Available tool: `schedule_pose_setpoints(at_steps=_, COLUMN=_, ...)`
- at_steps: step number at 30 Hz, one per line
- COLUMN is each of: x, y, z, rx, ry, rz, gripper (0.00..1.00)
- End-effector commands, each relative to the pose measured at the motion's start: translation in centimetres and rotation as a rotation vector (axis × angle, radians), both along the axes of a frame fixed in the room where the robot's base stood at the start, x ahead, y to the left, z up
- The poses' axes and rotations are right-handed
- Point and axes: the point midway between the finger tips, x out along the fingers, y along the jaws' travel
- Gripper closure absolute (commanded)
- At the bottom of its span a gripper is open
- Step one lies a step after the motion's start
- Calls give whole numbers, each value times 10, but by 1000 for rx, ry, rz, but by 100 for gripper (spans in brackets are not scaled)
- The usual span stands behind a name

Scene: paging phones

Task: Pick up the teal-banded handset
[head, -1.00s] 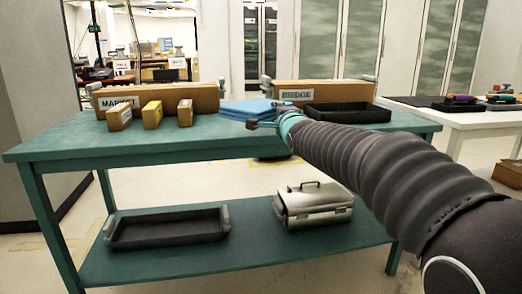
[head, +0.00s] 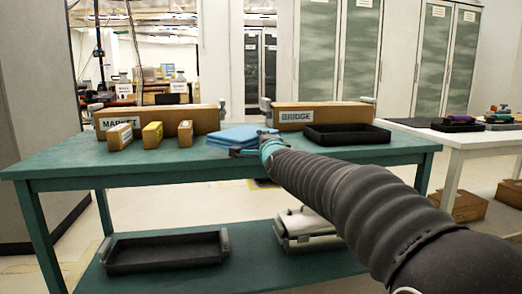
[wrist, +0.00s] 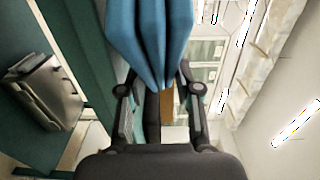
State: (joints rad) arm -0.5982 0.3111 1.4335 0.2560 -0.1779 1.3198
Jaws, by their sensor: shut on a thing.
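My gripper (head: 256,148) is at the front of the teal table, shut on a folded blue cloth (head: 238,133). In the wrist view the cloth (wrist: 152,35) hangs between and beyond the fingers (wrist: 160,100). I cannot tell in the head view whether the cloth touches the tabletop. Small handsets with coloured parts (head: 500,110) sit on dark bases on the white table at the far right. They are too small to tell which one has a teal band.
The teal table (head: 100,160) holds a MARKET box (head: 205,119), a BRIDGE box (head: 345,113), small cartons (head: 152,135) and a black tray (head: 350,134). Its lower shelf holds another black tray (head: 165,252) and a silver case (head: 300,225). A white table (head: 470,140) stands right; cardboard boxes (head: 465,206) lie beneath.

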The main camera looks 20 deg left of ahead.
Motion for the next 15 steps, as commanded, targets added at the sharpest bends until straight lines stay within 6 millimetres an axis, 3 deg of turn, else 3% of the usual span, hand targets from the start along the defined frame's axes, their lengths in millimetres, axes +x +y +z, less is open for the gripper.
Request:
schedule_pose_setpoints(at_steps=5, x=0, y=2, z=-6, rx=1, ry=-1, rz=-1, gripper=100)
schedule_pose_setpoints(at_steps=12, x=0, y=2, z=-39, rx=0, ry=0, rz=-1, gripper=100)
schedule_pose_setpoints(at_steps=15, x=0, y=2, z=-43, rx=1, ry=-2, rz=-1, gripper=100)
